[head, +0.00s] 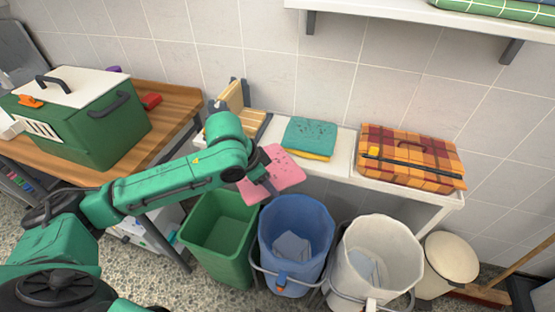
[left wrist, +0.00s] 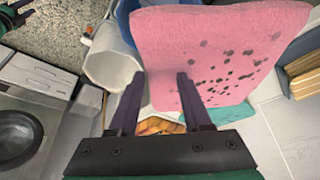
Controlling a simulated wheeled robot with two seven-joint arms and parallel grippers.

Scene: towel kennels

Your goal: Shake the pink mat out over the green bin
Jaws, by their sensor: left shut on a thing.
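The pink mat (head: 283,173) hangs from my left gripper (head: 265,186), in front of the white bench and above the bins. In the left wrist view the pink mat (left wrist: 225,50) shows many dark specks on its face. My left gripper (left wrist: 160,75) is shut on the mat there; the exact pinch is hard to see. The green bin (head: 208,254) stands on the floor below and left of the mat, and its visible inside looks empty. In the head view the mat overlaps the back right of this bin's rim. My right gripper is not in view.
A blue bin (head: 292,235) and a white bin (head: 378,245), each with greyish cloth inside, stand right of the green bin. The bench behind holds a folded teal towel (head: 310,133) and a plaid case (head: 410,157). A green kennel (head: 95,125) sits on the wooden table.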

